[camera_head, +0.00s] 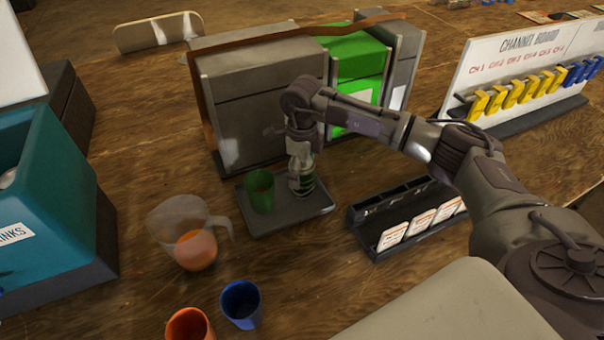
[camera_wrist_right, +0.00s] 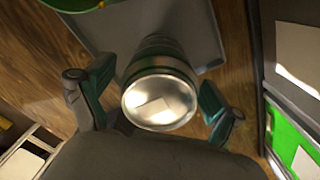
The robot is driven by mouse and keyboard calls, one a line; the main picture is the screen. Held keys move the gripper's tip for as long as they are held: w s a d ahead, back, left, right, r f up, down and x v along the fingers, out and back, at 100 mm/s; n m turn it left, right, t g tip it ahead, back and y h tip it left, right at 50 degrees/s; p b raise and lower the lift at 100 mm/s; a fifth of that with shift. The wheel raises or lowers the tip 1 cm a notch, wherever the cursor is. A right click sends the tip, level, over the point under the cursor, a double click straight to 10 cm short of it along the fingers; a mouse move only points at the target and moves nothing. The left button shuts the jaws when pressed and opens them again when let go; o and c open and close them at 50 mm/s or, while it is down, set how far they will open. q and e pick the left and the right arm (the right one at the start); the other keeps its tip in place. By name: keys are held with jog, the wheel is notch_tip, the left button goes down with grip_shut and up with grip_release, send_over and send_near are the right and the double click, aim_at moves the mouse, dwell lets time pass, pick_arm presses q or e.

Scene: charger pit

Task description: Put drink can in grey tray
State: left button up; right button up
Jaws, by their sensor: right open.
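The drink can (camera_head: 302,185) is green and silver and appears upright at the right part of the grey tray (camera_head: 290,215). In the right wrist view the can's silver top (camera_wrist_right: 160,102) faces the camera, and the grey tray (camera_wrist_right: 200,35) shows beyond it. My right gripper (camera_head: 301,170) is over the can from above. In the right wrist view its two fingers (camera_wrist_right: 158,98) are apart, one on each side of the can, with visible gaps. The can's base is hard to see exactly. My left gripper is not in view.
A green cup (camera_head: 260,190) stands on the tray left of the can. A clear jug (camera_head: 190,235) and blue (camera_head: 241,302) and orange (camera_head: 189,325) cups are nearby. Grey bins (camera_head: 265,85) stand close behind; a card rack (camera_head: 405,215) is right.

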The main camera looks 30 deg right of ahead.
notch_tip(320, 180, up, 10)
jog(key=shift+r+b, duration=0.15)
jog(key=shift+b, duration=0.35)
jog(key=shift+s, duration=0.1)
